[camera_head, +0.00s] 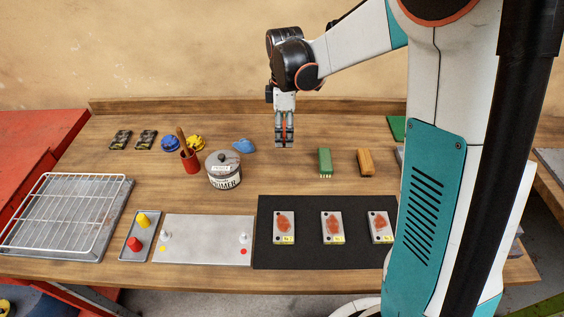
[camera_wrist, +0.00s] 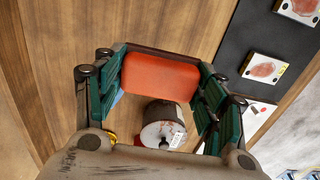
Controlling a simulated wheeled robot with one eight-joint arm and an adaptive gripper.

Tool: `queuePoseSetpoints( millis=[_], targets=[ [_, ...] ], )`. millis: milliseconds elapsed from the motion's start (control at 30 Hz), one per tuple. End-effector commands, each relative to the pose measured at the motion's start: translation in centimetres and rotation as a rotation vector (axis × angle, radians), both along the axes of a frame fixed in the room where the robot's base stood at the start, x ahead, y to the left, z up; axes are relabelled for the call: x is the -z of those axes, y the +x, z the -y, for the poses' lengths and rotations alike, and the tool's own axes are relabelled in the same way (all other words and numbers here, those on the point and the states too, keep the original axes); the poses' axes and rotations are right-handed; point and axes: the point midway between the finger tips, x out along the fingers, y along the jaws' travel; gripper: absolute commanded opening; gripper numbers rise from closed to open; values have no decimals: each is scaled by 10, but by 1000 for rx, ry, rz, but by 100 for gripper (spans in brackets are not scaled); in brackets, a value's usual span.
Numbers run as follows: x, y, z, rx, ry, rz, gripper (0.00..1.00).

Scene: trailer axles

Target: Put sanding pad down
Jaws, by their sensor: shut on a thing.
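The sanding pad, an orange-red block (camera_wrist: 160,77), sits between the green-padded fingers of my gripper (camera_wrist: 163,88) in the wrist view. My gripper (camera_head: 284,137) is shut on it. In the head view the gripper points down above the back middle of the wooden table (camera_head: 270,118), and the fingers mostly hide the pad. The pad appears clear of the tabletop, though the exact height is hard to tell.
A primer can (camera_head: 223,171) and a blue item (camera_head: 244,146) stand left of the gripper. Green (camera_head: 325,163) and orange-brown (camera_head: 366,163) blocks lie to its right. A black mat (camera_head: 308,258) with rusty plates (camera_head: 284,236) is in front. Bare wood shows beneath the gripper.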

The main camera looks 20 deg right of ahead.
Motion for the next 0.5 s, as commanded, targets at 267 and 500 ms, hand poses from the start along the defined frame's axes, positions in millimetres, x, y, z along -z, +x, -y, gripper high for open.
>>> queuePoseSetpoints(
  millis=[267,500],
  targets=[
    [65,0,0,0,0,0,42],
    [83,0,0,0,0,0,42]
  ],
)
